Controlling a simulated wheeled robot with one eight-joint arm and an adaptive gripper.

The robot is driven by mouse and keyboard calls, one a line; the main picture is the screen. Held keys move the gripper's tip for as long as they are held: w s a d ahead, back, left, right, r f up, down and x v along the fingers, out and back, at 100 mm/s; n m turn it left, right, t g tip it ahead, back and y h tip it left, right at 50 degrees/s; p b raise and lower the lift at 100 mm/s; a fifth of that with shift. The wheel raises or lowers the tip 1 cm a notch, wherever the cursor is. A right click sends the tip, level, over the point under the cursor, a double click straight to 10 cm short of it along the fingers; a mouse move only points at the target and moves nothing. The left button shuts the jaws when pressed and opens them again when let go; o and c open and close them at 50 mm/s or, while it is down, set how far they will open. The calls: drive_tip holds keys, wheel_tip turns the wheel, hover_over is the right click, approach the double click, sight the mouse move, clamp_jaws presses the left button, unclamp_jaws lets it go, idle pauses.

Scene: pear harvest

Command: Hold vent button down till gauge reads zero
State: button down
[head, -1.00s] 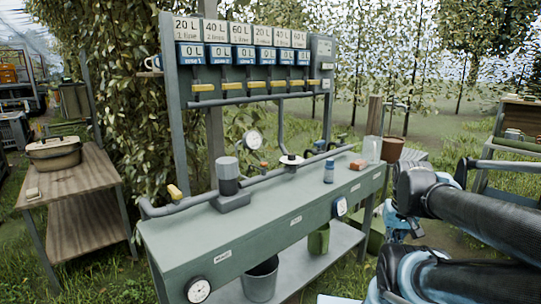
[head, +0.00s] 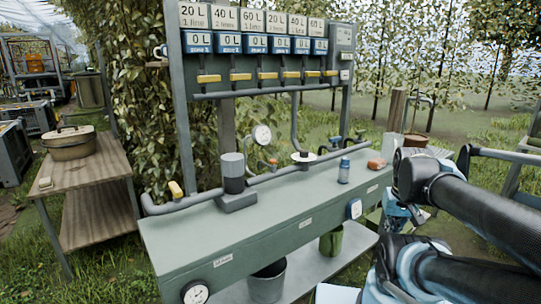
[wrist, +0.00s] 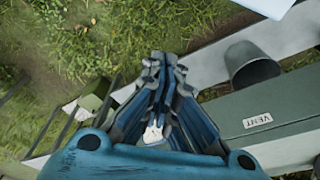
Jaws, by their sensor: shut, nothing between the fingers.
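A round white dial gauge (head: 262,134) stands on the pipework behind the bench. Another round dial (head: 196,292) is on the bench's front left, cut by the frame edge. Their readings are too small to tell. A blue-edged white fitting (head: 354,209) is on the bench front at the right. The wrist view shows a VENT label (wrist: 258,120) on the bench front; I cannot make out a vent button. My gripper (wrist: 163,66) is shut and empty, pointing down over grass beside the bench. In the head view, my gripper (head: 403,217) is right of the bench, partly hidden by my arm.
A wooden table (head: 88,170) with a pot is at left. Grass lies between them.

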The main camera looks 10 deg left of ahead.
drive_tip(key=w+a+r+n, duration=0.6)
drive_tip(key=w+r+n, duration=0.25)
drive_tip(key=r, duration=0.25)
wheel_tip(320, 180, up, 16)
drive_tip(key=n+g, duration=0.2)
drive_tip(key=n, duration=1.7)
hover_over(271, 161)
drive_tip(key=shift+s+d+y, duration=0.2)
drive_tip(key=shift+d+y, duration=0.05)
drive_tip(key=shift+y, duration=0.05)
drive_tip(key=shift+f, duration=0.1)
drive_tip(key=shift+m, duration=0.25)
drive_tip(key=f, duration=1.2)
drive_tip(key=shift+w+a+f, duration=0.2)
drive_tip(key=shift+a+f, duration=0.05)
drive_tip(key=shift+f, duration=0.75)
